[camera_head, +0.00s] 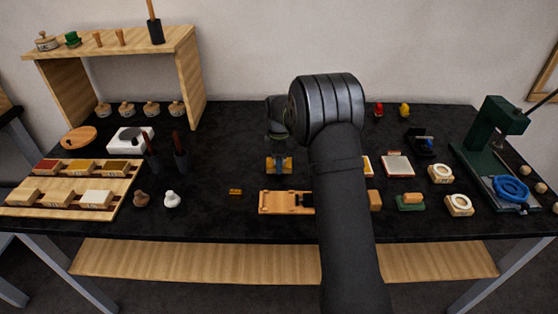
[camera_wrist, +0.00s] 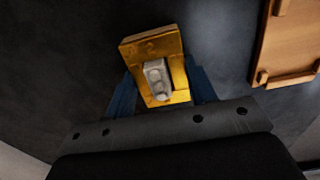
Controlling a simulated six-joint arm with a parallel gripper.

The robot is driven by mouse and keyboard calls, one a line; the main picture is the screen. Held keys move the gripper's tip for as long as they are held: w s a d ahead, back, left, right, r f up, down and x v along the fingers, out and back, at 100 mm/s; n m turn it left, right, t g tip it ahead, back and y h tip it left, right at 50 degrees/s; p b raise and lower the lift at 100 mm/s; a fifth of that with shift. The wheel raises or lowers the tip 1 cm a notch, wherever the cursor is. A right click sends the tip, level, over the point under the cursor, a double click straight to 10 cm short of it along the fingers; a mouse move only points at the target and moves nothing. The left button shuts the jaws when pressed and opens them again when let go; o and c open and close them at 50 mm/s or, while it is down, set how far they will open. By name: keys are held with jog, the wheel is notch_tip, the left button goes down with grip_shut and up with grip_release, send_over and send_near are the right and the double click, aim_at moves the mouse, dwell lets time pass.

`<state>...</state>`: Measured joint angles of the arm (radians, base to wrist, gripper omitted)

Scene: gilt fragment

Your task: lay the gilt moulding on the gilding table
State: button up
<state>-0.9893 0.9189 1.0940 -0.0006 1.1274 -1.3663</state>
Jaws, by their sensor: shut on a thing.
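The gilt moulding (camera_wrist: 172,48) is a gold, block-like piece that fills the middle of the wrist view. A pale grey-white part (camera_wrist: 157,78) shows at its centre. My gripper (camera_wrist: 162,92) has its blue fingers on both sides of the moulding and is shut on it. In the head view my gripper (camera_head: 279,160) is over the middle of the black worktop, with the gold moulding (camera_head: 270,166) between its fingers. I cannot tell whether the moulding touches the worktop. A flat wooden board with small stops (camera_head: 275,202), possibly the gilding table, lies just in front; it also shows in the wrist view (camera_wrist: 285,45).
A small gold-brown block (camera_head: 235,191) lies left of the board. Wooden colour trays (camera_head: 119,190) and dark-handled tools (camera_head: 181,155) stand left. A green press (camera_head: 492,130) stands right. My arm hides part of the board's right side.

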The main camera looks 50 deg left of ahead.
jog(key=o, duration=1)
notch_tip(320, 180, up, 12)
jog(key=shift+r, duration=0.2)
notch_tip(320, 180, down, 12)
jog(key=shift+f, duration=0.15)
jog(key=shift+r, duration=1.8)
